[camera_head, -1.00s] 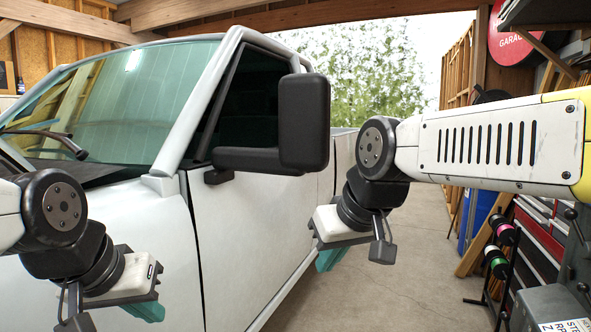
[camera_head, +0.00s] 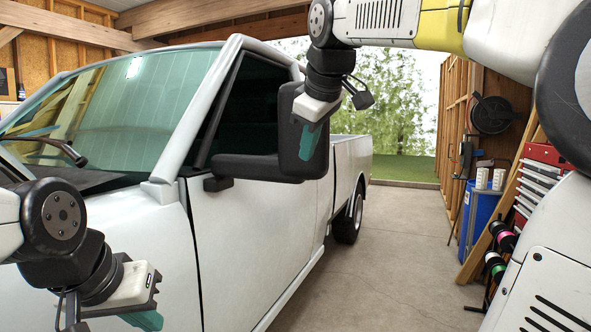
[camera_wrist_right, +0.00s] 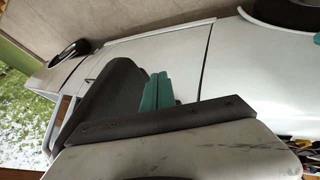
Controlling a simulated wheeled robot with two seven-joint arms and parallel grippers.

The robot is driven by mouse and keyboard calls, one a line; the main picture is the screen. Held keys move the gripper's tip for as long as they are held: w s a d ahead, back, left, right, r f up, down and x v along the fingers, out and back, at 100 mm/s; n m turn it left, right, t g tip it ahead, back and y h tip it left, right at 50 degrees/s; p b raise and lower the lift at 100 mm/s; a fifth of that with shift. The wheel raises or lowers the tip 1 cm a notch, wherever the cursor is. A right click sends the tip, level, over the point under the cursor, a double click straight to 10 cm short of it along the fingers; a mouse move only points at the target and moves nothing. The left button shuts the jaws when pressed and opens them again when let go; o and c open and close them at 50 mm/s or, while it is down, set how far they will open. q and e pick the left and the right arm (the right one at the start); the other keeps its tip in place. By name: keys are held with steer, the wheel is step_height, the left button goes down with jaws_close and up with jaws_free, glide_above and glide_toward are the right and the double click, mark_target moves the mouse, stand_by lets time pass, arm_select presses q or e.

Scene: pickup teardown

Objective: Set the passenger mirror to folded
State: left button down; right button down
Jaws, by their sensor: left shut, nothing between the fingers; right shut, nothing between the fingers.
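The passenger mirror (camera_head: 287,145) is a black housing on a black arm (camera_head: 245,167) at the front of the white truck's door window. It sticks outward from the door. My right gripper (camera_head: 309,142) is shut and empty, its teal fingers pointing down over the outer part of the housing in the head view. In the right wrist view the dark mirror (camera_wrist_right: 108,98) lies beside the teal fingers (camera_wrist_right: 158,91); I cannot tell whether they touch. My left gripper (camera_head: 146,319) is shut and empty, low in front of the truck's fender, apart from the mirror.
The white truck door (camera_head: 255,230) fills the area below the mirror. The concrete floor (camera_head: 390,250) right of the truck is clear. A blue bin (camera_head: 478,215), a red tool chest (camera_head: 545,155) and spool racks stand along the right wall.

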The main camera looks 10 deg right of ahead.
mark_target(307, 176)
steer(key=x, duration=0.3)
steer(key=w+d+x, duration=0.1)
steer(key=x, duration=0.3)
steer(key=d+r+x, duration=0.1)
steer(key=x, duration=0.3)
steer(key=shift+w+a, duration=0.1)
steer(key=shift+w, duration=0.4)
steer(key=shift+w+d, duration=0.2)
steer(key=shift+w, duration=0.1)
